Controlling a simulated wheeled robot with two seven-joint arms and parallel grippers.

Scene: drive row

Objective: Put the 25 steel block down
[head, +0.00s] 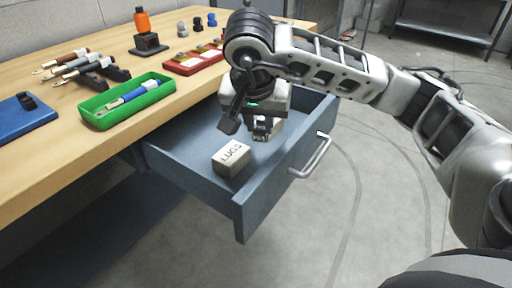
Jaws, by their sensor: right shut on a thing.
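My right gripper (263,132) hangs pointing down over the open blue-grey drawer (185,170). It is shut on a small grey steel block (276,129), mostly hidden by the fingers. I cannot read a 25 on it, and cannot tell whether it touches the drawer floor. A pale box (231,158) with dark lettering stands in the drawer, to the left and nearer than the gripper. My left gripper is not in view.
The drawer's bar handle (312,156) sticks out at right. On the wooden bench (140,130) are a green tray (126,99) with a blue-handled tool, a red tray (186,64), a blue plate (24,116), several tools and an orange-topped stand (147,32). Floor at right is clear.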

